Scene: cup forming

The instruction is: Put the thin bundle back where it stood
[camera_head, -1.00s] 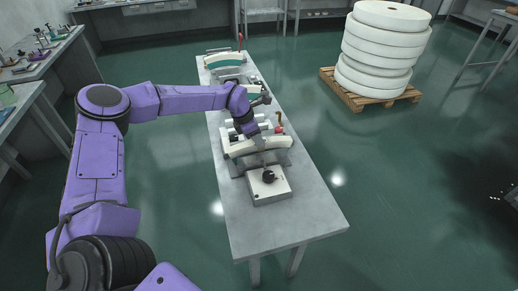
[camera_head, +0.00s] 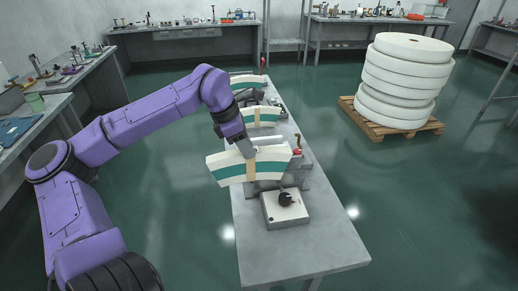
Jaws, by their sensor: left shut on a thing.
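A curved white bundle with a teal stripe and a tan band around its middle (camera_head: 227,173) is in my left gripper (camera_head: 248,152). The gripper is shut on its upper edge near the middle. The bundle is tilted with its broad face toward me, above the near station on the long grey table. Part of the station behind it is hidden. Two similar striped bundles stand farther back, a middle one (camera_head: 266,115) and a far one (camera_head: 248,81). I cannot tell from this view which bundle is thinnest. My right gripper is not in view.
A pale control box (camera_head: 286,208) with a black knob sits in front of the near station. The table's near end (camera_head: 300,255) is bare. A pallet (camera_head: 390,124) with a stack of white rolls stands to the right. Workbenches line the left and back.

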